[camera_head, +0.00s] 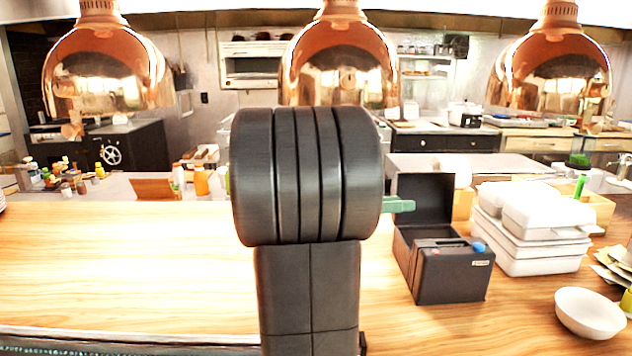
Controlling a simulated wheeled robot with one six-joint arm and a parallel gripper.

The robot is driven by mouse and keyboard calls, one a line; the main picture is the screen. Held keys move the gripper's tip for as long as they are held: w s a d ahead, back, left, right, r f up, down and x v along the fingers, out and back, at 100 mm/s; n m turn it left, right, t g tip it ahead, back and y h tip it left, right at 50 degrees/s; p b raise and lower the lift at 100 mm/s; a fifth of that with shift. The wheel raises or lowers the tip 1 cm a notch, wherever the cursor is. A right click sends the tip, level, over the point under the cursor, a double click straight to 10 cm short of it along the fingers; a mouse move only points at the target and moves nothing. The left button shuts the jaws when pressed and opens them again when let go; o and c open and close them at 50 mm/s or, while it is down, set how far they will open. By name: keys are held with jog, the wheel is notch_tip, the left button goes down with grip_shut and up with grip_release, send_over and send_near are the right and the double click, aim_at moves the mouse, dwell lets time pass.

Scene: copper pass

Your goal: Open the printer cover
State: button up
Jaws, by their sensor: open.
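The dark grey printer (452,275) stands on the wooden counter right of centre, with a blue button and a small label on its body. Its cover (425,198) stands upright at the back of the printer, tilted up away from the body. My arm fills the middle of the view and hides most of my gripper. A green piece that looks like a finger of my gripper (398,204) pokes out right of the arm, in front of or against the left edge of the cover; I cannot tell whether it touches. My gripper is open.
White stacked containers (530,225) stand just right of the printer. A white bowl (590,313) sits at the front right. Copper lamps (340,62) hang above. Bottles (201,181) stand behind the counter at left. The wooden counter (120,260) is clear on the left.

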jog(key=w+d+p, duration=0.1)
jog(key=w+d, duration=0.1)
jog(key=d, duration=0.7)
jog(key=w+r+n+g+p, duration=0.1)
jog(key=w+r+n+p, duration=0.1)
jog(key=w+n+p, duration=0.4)
jog(key=p, duration=0.2)
jog(key=shift+a+r+y+p, duration=0.3)
jog(key=shift+p, duration=0.1)
